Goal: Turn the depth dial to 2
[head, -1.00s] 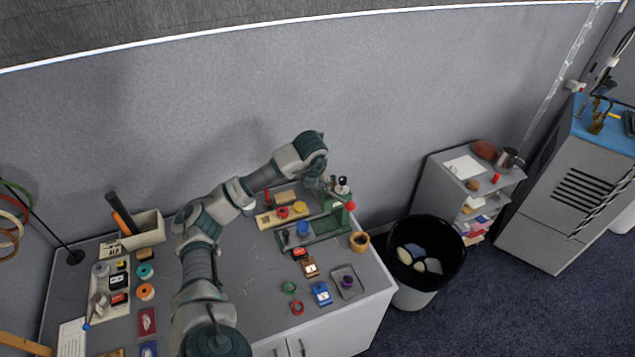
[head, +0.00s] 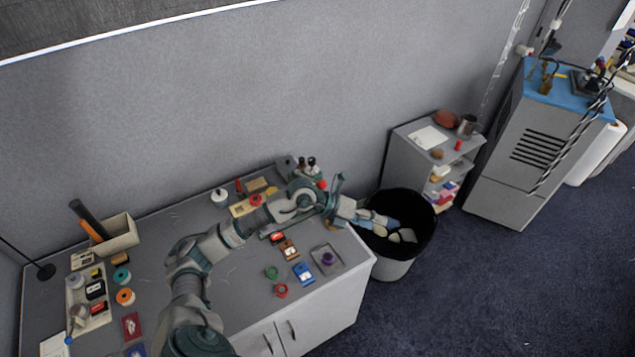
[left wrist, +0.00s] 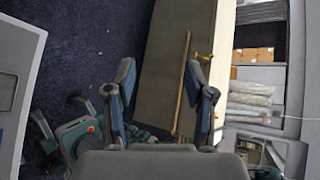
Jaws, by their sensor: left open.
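A small green machine (head: 312,172) with a red knob (head: 322,184) stands at the back right of the grey table. My left arm covers most of it, so the depth dial and its setting cannot be made out. My left gripper (head: 356,212) is at the table's right end, in front of the machine and near the black bin's rim. In the left wrist view my left gripper (left wrist: 162,95) is open, with nothing between its fingers. That view looks past the table and shows no dial. My right gripper is not in view.
A black-lined bin (head: 428,238) stands right of the table (head: 225,290). A purple knob on a grey tray (head: 341,262), a blue block (head: 303,274) and red and green rings lie at the table's right front. A grey shelf (head: 400,160) stands beyond the bin.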

